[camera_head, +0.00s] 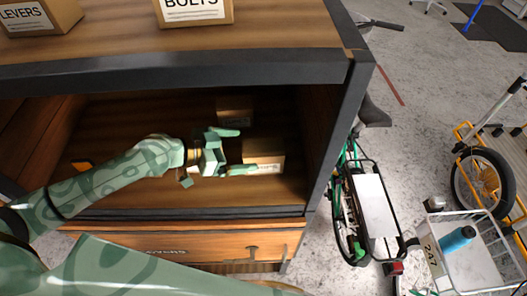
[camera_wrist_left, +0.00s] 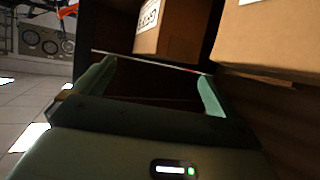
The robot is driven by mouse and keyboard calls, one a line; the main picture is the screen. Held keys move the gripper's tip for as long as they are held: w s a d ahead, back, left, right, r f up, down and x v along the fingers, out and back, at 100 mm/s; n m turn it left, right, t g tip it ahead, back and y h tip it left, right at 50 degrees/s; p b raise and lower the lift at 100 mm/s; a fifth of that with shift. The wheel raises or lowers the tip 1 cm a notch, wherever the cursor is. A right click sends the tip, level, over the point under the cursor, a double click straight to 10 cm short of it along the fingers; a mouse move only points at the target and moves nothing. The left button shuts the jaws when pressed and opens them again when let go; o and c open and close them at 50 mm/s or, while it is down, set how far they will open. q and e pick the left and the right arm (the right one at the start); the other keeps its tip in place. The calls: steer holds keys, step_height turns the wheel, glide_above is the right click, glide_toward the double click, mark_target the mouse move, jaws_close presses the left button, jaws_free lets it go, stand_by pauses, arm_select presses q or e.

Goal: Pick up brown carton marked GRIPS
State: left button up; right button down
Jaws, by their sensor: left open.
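Two brown cartons stand inside the open compartment of the wooden cabinet. The nearer carton (camera_head: 264,149) has a white label low on its front, partly behind a gripper finger. The other carton (camera_head: 235,111) is farther back in shadow. I cannot read GRIPS on either one in the head view. My left gripper (camera_head: 233,151) is open and empty, inside the compartment just left of the nearer carton. In the left wrist view, its fingers (camera_wrist_left: 153,90) are spread, with one labelled carton (camera_wrist_left: 178,35) ahead and another carton (camera_wrist_left: 270,45) at right. My right gripper is not in view.
The cabinet's dark front edge (camera_head: 180,70) runs above the compartment, and its side post (camera_head: 343,125) bounds the right. Cartons marked LEVERS (camera_head: 40,16) and BOLTS (camera_head: 194,11) stand on top. A drawer (camera_head: 200,245) lies below. Cargo bikes (camera_head: 368,205) stand at right.

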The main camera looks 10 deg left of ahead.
mark_target(259, 148)
arm_select(q)
steer(key=p+x, duration=0.1)
steer(key=x, duration=0.4)
steer(key=shift+w+p, duration=0.2)
steer(key=shift+p, duration=0.1)
steer(key=shift+w+d+f, duration=0.1)
steer(key=shift+d, duration=0.05)
steer(key=c, duration=1.3)
